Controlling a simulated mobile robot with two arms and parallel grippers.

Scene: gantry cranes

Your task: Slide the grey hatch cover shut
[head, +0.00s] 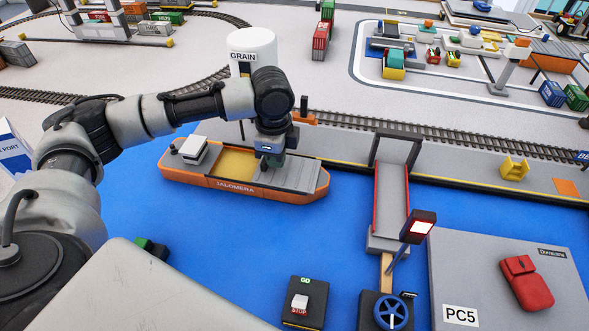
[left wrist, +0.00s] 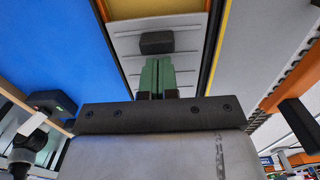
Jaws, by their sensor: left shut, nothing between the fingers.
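The orange ship (head: 240,188) floats on blue water. Its grey hatch cover (head: 302,174) lies over the right part of the deck, and the yellow hold (head: 234,161) shows uncovered to its left. My left gripper (head: 270,160) points down over the cover near its hold-side end. In the left wrist view its green fingers (left wrist: 157,78) are shut together and empty. A dark block-shaped handle (left wrist: 157,42) stands on the grey cover (left wrist: 185,62), just beyond the fingertips. I cannot tell whether they touch. A strip of yellow hold (left wrist: 145,8) shows past the cover. My right gripper is out of view.
A white grain silo (head: 252,48) stands behind my left arm. A quay with rail track (head: 350,125) runs behind the ship. A grey ramp with red sides (head: 391,200) stands to the right. A GO/STOP switch box (head: 304,303) and blue handwheel (head: 391,313) are in front.

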